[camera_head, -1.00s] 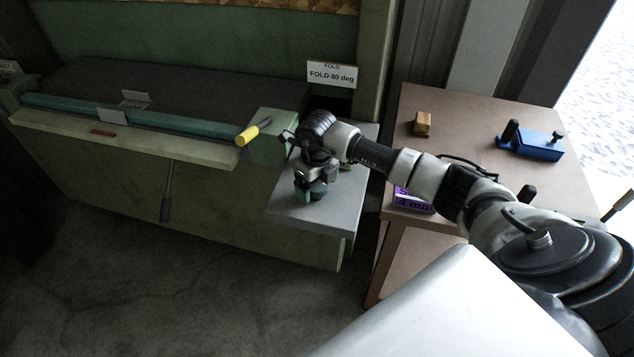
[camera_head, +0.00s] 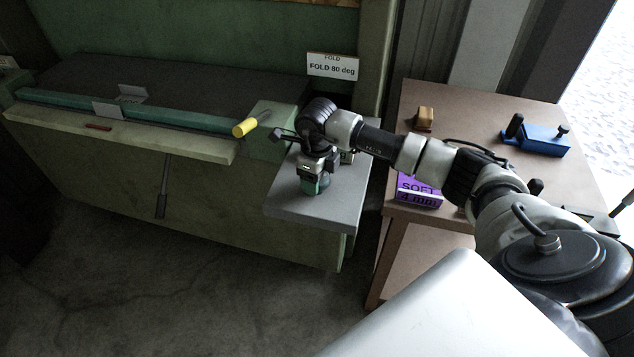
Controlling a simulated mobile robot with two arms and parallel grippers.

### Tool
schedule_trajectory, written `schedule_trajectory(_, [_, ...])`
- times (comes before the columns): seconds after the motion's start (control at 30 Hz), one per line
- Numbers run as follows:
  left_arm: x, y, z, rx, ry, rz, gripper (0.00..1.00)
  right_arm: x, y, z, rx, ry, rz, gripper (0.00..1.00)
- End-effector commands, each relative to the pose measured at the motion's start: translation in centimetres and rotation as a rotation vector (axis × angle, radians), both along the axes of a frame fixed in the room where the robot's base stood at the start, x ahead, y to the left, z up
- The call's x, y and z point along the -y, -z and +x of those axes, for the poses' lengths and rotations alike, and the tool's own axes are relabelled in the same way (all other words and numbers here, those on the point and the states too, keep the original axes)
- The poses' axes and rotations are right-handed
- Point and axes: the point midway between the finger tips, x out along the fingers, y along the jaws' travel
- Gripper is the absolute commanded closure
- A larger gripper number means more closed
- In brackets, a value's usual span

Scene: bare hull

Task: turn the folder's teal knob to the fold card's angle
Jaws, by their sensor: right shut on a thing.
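The fold card (camera_head: 332,67) stands upright behind the shelf and reads "FOLD 80 deg". The folder (camera_head: 150,150) is the long green machine at left. My right gripper (camera_head: 312,178) points down over the grey side shelf (camera_head: 325,217) at the folder's right end. It is shut on the teal knob (camera_head: 317,187), of which a small teal part shows below the fingers. The gripper and wrist hide most of the knob, and its angle cannot be read. My left gripper is not in view.
A yellow-handled lever (camera_head: 244,128) sticks out left of the shelf. The brown table (camera_head: 470,115) at right carries a wooden block (camera_head: 425,115), a blue clamp-like tool (camera_head: 535,140) and a purple box (camera_head: 418,190) marked "SOFT 4 mm". My right arm passes over its near part.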

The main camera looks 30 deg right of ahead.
Motion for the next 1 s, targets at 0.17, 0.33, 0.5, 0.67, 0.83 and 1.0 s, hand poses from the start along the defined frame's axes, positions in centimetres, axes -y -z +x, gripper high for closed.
schedule_trajectory(0.17, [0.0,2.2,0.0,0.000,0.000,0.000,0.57,0.1,0.3,0.1,0.005,-0.149,-0.002,0.61])
schedule_trajectory(0.33, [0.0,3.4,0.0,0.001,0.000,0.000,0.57,0.1,0.3,0.1,0.004,-0.276,-0.002,0.61])
schedule_trajectory(0.5, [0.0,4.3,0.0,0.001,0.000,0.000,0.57,0.0,0.1,0.1,0.004,-0.374,-0.001,0.61])
schedule_trajectory(0.67, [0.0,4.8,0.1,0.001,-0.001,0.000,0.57,0.0,0.0,0.1,0.004,-0.434,-0.001,0.61])
schedule_trajectory(0.83, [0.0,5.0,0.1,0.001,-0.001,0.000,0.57,0.0,0.0,0.1,0.003,-0.465,0.000,0.61])
schedule_trajectory(1.0, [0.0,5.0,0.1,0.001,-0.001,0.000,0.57,0.0,-0.1,0.1,0.003,-0.473,0.000,0.61])
